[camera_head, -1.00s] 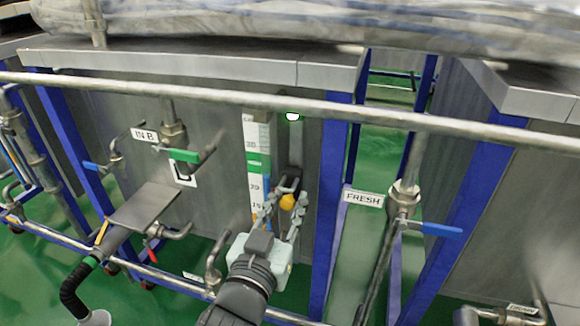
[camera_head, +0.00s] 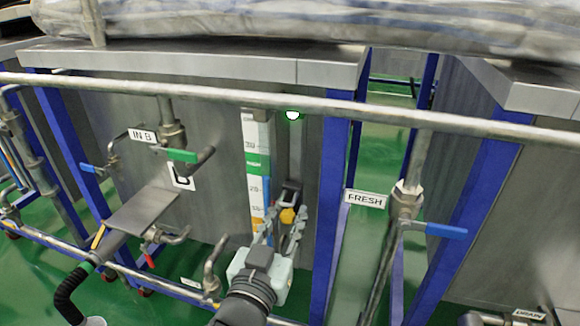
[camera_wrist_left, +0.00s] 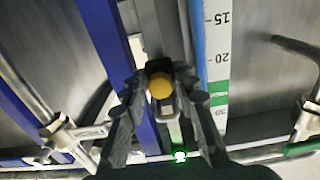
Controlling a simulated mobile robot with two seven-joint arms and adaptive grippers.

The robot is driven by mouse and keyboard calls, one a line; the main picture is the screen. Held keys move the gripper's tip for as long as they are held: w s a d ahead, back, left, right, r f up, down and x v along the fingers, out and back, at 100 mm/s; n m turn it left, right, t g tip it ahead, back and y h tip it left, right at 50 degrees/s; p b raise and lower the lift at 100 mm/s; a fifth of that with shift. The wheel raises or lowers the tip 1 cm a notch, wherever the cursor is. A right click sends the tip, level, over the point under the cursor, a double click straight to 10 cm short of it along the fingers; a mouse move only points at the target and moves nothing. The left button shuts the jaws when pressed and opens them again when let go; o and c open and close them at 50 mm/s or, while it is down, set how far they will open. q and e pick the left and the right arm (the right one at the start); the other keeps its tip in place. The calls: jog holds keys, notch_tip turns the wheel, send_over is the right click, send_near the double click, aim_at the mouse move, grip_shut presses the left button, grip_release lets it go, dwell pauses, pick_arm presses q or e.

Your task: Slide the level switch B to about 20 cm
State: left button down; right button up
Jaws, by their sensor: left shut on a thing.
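Level switch B is a dark slider with a yellow knob (camera_head: 288,215) on a vertical rail, just right of the scale. In the left wrist view, the yellow knob (camera_wrist_left: 160,87) sits between the fingers. My left gripper (camera_head: 283,222) is shut on the switch, one finger on each side; the fingers also show in the left wrist view (camera_wrist_left: 163,80). The scale (camera_head: 257,150) is white with numbers, a green band and blue and orange lower parts. In the head view the knob appears near the 15 mark; the exact reading is unclear. My right gripper is out of view.
A horizontal pipe (camera_head: 300,103) crosses in front of the tank. A green-handled valve (camera_head: 182,155) is at left, a blue-handled one (camera_head: 440,230) at right. A blue post (camera_head: 328,205) stands close right of the switch.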

pick_arm(q)
jog(key=shift+f, duration=0.1)
jog(key=c, duration=1.3)
grip_release()
jog(key=shift+p+v, duration=0.4)
jog(key=shift+v, duration=2.65)
jog(key=v, duration=1.2)
jog(key=shift+r, duration=0.25)
